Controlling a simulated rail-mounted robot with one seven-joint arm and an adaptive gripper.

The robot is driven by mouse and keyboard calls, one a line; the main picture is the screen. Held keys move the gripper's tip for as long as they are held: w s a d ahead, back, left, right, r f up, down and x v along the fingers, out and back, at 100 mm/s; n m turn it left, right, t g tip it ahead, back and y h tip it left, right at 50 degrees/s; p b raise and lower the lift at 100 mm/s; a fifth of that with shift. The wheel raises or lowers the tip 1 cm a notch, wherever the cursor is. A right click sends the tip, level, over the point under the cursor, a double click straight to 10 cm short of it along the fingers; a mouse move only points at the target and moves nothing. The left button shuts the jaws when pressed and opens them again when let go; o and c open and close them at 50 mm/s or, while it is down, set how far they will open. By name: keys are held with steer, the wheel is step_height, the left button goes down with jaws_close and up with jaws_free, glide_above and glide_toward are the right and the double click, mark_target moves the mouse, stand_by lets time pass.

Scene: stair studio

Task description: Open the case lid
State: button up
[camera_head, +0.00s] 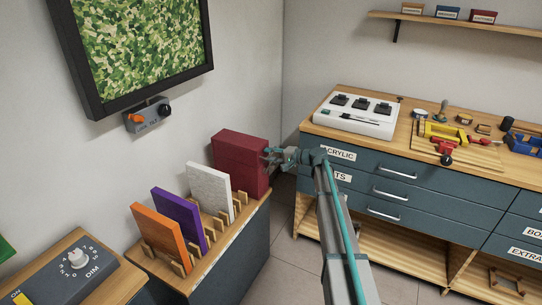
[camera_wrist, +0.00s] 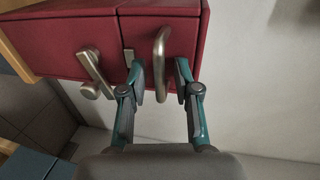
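The case is a dark red box (camera_head: 240,162) on the low cabinet, at the far end of the rack in the head view. In the wrist view, a dark seam splits its red face (camera_wrist: 70,40) into two parts. A brass latch with a bar and round knob (camera_wrist: 95,75) sits left of the seam, its bar tilted. A brass loop handle (camera_wrist: 159,60) stands on the part right of the seam. My gripper (camera_wrist: 161,78) is open, with one finger on each side of the handle; finger contact is unclear. In the head view my gripper (camera_head: 271,156) is at the case's right side.
White, purple and orange panels (camera_head: 163,241) stand in a wooden rack left of the case. A dial box (camera_head: 76,265) is nearer. A workbench (camera_head: 395,165) with drawers, a white device (camera_head: 357,114) and tools stands right. A wall lies close behind the case.

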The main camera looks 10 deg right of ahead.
jaws_close()
